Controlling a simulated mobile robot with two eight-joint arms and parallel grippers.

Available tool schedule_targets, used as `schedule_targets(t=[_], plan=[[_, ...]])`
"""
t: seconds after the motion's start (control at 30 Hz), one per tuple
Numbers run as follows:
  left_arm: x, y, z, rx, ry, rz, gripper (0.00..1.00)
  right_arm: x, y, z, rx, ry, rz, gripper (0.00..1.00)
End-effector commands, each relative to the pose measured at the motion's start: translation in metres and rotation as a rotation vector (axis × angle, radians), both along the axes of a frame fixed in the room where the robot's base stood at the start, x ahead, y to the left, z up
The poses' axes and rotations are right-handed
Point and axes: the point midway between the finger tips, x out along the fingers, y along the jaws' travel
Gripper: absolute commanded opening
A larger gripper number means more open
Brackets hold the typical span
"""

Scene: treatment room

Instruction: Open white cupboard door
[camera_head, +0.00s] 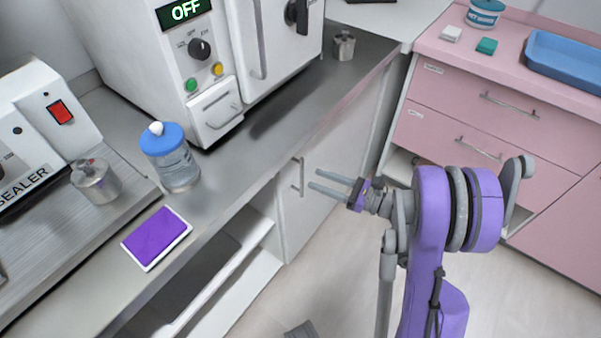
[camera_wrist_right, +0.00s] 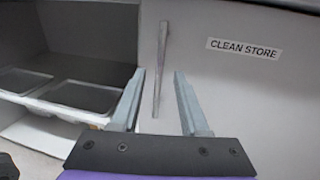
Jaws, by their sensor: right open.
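The white cupboard door (camera_head: 325,160) is closed under the steel counter. Its upright bar handle (camera_head: 302,177) is near the door's left edge. In the right wrist view the door (camera_wrist_right: 235,85) carries a "CLEAN STORE" label, and the handle (camera_wrist_right: 160,70) stands ahead, in line with the gap between the fingers. My right gripper (camera_head: 313,179) is open and empty, its two fingers pointing at the handle. In the right wrist view the open fingers (camera_wrist_right: 158,98) lie on either side of the handle's lower part; whether they reach it is unclear. My left gripper is not in view.
Left of the door are open shelves (camera_wrist_right: 75,55) with grey trays. The steel counter (camera_head: 240,160) above holds a white steriliser (camera_head: 225,75), a blue-lidded jar (camera_head: 172,165) and a purple pad (camera_head: 157,238). Pink drawers (camera_head: 490,110) stand right. The floor in front is mostly clear.

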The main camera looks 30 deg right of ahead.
Motion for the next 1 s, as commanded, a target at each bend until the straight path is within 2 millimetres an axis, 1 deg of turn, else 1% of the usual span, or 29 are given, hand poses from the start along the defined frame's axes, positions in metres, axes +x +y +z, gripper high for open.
schedule_targets(t=[0.03, 0.1, 0.3, 0.47, 0.7, 0.77, 0.9, 0.97, 1.0], plan=[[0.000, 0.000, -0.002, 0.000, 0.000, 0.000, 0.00, 0.009, 0.008, -0.001, 0.001, 0.001, 0.005, 0.45], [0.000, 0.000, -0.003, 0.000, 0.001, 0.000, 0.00, 0.020, 0.015, -0.001, 0.001, 0.001, 0.005, 0.45], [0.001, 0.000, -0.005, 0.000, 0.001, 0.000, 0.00, 0.041, 0.029, 0.000, 0.000, 0.000, 0.002, 0.45], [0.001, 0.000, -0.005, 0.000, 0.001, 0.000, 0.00, 0.048, 0.033, 0.000, -0.001, 0.000, 0.001, 0.45], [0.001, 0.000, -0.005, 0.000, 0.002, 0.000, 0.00, 0.048, 0.033, 0.000, -0.001, 0.000, 0.000, 0.45], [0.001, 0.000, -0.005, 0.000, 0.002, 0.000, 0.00, 0.048, 0.033, 0.000, -0.001, 0.000, 0.000, 0.36], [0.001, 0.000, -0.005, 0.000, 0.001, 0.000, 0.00, 0.048, 0.033, 0.000, -0.001, 0.000, 0.000, 0.10], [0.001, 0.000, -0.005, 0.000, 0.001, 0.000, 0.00, 0.048, 0.032, 0.000, -0.001, 0.000, 0.000, 0.00], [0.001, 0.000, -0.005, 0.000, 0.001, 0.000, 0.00, 0.048, 0.032, 0.000, -0.001, 0.000, 0.000, 0.00]])
